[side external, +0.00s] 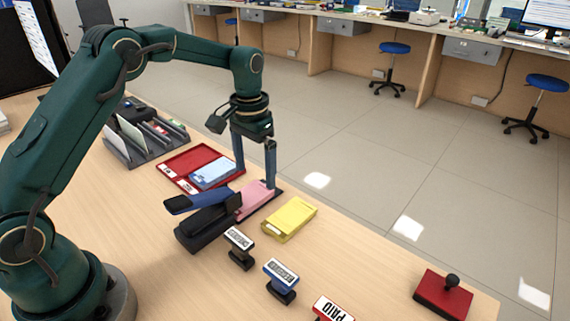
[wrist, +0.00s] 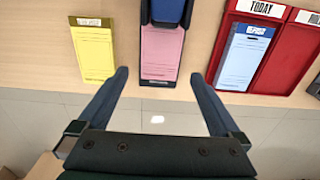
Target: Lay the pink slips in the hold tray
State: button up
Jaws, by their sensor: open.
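The pink slips (side external: 256,196) lie on a dark base on the counter, between the yellow pad and the red tray. A black device with a blue lever (side external: 192,203) covers one end of them; in the wrist view the pink slips (wrist: 162,52) show below that blue part (wrist: 167,10). My gripper (side external: 255,178) is open and empty above the pink slips, its fingers (wrist: 160,75) apart on either side of them in the wrist view. The red tray (side external: 172,162) has a compartment labelled TODAY, holding a blue pad (side external: 213,174), and an empty one whose label is partly cut off (wrist: 309,18).
A yellow pad (side external: 289,218) lies right of the pink slips. Several stamps, one reading PAID (side external: 332,309), stand toward the front, and a red ink pad (side external: 442,295) is at the right. A grey sorter (side external: 150,150) stands behind. The counter edge is close beyond the slips.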

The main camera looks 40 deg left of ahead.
aim_at(256, 190)
jog(key=shift+f, duration=2.2)
jog(key=c, duration=1.4)
jog(key=shift+w, duration=1.65)
